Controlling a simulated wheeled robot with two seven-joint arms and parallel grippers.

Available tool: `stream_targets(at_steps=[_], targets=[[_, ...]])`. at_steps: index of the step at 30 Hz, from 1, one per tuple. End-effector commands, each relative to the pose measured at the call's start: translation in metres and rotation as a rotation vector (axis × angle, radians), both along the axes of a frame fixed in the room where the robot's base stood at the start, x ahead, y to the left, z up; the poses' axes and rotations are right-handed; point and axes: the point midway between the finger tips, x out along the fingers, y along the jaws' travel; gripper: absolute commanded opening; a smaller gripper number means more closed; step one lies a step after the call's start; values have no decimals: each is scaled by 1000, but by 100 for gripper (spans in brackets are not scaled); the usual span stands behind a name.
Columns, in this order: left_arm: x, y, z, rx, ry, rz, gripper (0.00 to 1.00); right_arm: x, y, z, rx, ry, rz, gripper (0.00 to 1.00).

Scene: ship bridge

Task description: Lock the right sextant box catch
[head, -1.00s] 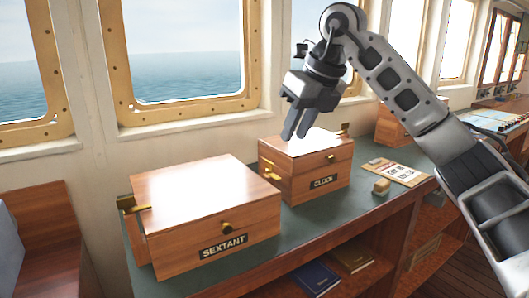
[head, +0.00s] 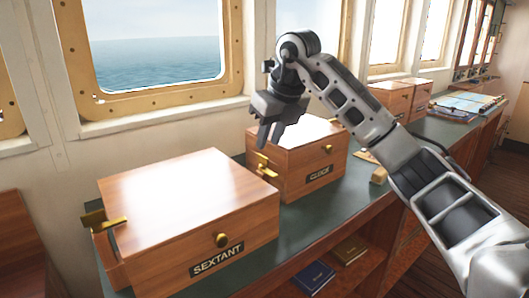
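The sextant box (head: 175,195) is a closed reddish wooden box with a SEXTANT label and a brass knob (head: 221,240) on its front. A brass catch (head: 266,168) shows at its right edge, in the narrow gap to the clock box. Another brass catch (head: 104,222) is on its left side, with its arm sticking outward. My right gripper (head: 270,143) points down just above the right catch, in front of the clock box. Its two fingers are slightly apart with nothing visible between them. I cannot tell whether they touch the catch. My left gripper is not in view.
The clock box (head: 310,160) stands close behind and to the right, leaving little room around the catch. A small wooden block (head: 379,175) lies on the green counter (head: 310,215). Books (head: 315,275) are on the shelf below. Windows line the wall behind.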

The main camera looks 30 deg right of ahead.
Motion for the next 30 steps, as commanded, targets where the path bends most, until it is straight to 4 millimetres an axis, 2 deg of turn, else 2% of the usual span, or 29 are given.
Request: stream_targets(at_steps=[3, 9, 20, 23, 30], targets=[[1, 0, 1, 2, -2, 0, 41, 8, 1, -21, 2, 3, 0, 27], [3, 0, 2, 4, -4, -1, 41, 17, 2, -40, 2, 1, 1, 27], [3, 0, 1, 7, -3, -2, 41, 19, 2, -44, 1, -1, 0, 27], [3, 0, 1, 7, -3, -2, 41, 19, 2, -44, 1, -1, 0, 2], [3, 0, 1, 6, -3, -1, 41, 18, 2, -44, 1, -1, -2, 0]])
